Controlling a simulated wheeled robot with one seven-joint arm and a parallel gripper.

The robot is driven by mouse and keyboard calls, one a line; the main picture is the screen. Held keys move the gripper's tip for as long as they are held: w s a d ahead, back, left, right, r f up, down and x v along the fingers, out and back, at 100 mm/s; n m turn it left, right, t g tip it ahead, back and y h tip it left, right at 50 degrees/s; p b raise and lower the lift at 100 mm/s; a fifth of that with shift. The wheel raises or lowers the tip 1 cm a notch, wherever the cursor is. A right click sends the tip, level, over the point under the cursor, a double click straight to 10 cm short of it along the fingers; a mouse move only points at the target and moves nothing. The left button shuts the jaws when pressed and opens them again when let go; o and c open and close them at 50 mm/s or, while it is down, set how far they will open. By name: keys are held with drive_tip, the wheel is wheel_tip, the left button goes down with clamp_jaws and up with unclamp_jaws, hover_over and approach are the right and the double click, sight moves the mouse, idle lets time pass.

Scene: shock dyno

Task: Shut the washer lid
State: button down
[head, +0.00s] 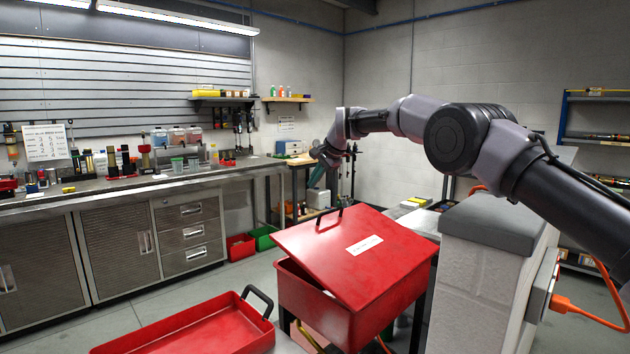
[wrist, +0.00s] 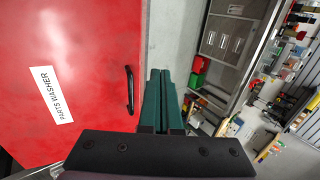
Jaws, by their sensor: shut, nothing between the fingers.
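The red parts washer (head: 315,300) stands in front of me on dark legs. Its red lid (head: 350,250) is partly open, with a gap between it and the basin at the left front edge. The lid carries a white label and a black handle (head: 330,217) near its free edge. In the wrist view the lid (wrist: 85,50) fills the left side, with its handle (wrist: 129,90) just left of my fingers. My gripper (head: 316,180) is above and beyond the lid's handle edge, apart from it. In the wrist view its green fingers (wrist: 160,75) are together and empty.
A red tray (head: 190,330) with a black handle lies at the front left. A grey-capped block wall (head: 490,240) stands right of the washer, under my arm. A steel workbench (head: 130,220) runs along the back left. Open floor lies between bench and washer.

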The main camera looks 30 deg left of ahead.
drive_tip(key=v, duration=1)
drive_tip(key=shift+d+r, duration=0.2)
drive_tip(key=shift+r, duration=0.1)
drive_tip(key=shift+d, duration=0.1)
